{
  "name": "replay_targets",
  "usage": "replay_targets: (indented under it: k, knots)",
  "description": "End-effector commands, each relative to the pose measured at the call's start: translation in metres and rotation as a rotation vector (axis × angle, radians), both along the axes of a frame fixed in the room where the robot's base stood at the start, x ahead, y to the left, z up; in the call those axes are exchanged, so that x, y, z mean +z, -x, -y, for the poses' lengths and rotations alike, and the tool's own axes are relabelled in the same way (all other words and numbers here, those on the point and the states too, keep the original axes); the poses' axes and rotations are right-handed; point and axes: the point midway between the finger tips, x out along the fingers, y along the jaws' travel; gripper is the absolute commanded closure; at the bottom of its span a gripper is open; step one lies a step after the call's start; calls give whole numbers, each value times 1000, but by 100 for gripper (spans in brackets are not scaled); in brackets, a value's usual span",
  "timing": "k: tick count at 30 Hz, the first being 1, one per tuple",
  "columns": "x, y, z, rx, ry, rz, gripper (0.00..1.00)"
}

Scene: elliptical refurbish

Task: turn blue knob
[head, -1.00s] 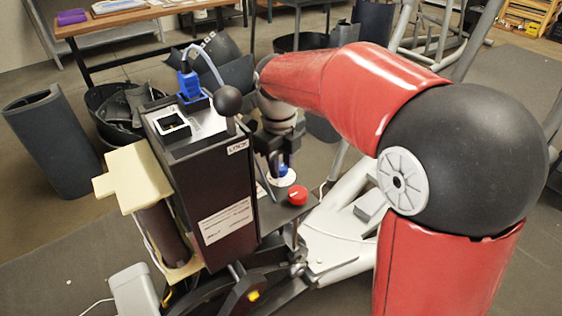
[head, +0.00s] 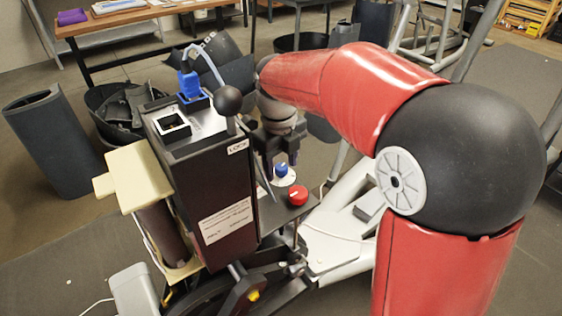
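The blue knob (head: 281,169) sits on a white round base on the small shelf at the right side of the black box. A light mark shows on its top. My gripper (head: 280,160) points down just above and behind the knob. Its two dark fingers are apart, one to each side of the knob, with nothing held between them. I cannot tell whether a fingertip touches the knob.
A red knob (head: 298,195) stands close by, on the same shelf. The black box (head: 215,185) rises just left of my gripper, with a black ball-topped lever (head: 228,100) and a blue plug (head: 191,84) on top. Grey machine frame parts (head: 340,232) lie to the right.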

Motion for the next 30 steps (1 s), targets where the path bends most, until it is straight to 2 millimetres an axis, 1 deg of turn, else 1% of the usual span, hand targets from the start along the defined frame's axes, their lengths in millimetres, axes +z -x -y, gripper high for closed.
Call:
replay_targets:
  k: [7,9,11,18,21,25,30]
  knots:
    - [1,0,0,0,-1,1,50]
    - [5,0,0,1,0,2,50]
    - [11,0,-1,1,-1,3,50]
    - [52,1,-2,0,-2,4,50]
    - [66,1,-3,0,-1,2,50]
    - [76,2,-3,0,-1,1,50]
    - [78,2,-3,1,0,0,50]
